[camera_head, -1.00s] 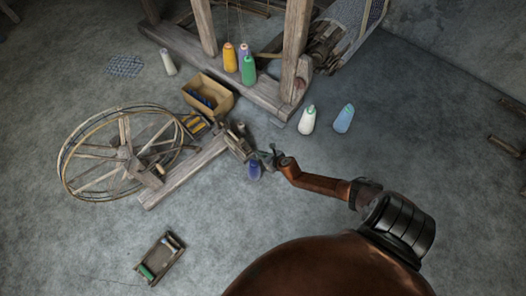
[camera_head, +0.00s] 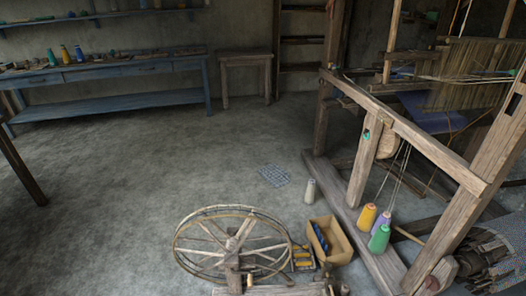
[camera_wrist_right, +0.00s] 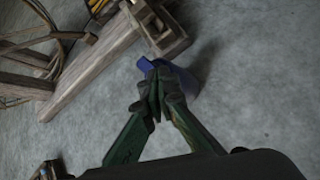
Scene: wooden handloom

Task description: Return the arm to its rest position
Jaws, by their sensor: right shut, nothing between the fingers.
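My right gripper (camera_wrist_right: 158,78) shows in the right wrist view with its green fingers together and nothing between them. A blue cone of yarn (camera_wrist_right: 182,80) is behind the fingertips in that view, partly hidden by them. I cannot tell whether the fingers touch it. Neither of my arms can be made out in the head view. The wooden spinning wheel (camera_head: 233,246) is at the bottom of the head view, and its wooden base beam (camera_wrist_right: 92,60) runs left of my gripper in the wrist view.
The wooden loom frame (camera_head: 420,142) fills the right side. Yellow (camera_head: 368,216), purple (camera_head: 383,222) and green (camera_head: 379,239) cones stand by it, with a cardboard box (camera_head: 342,243) and a white cone (camera_head: 310,191) nearby. A blue workbench (camera_head: 120,98) is at the back wall.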

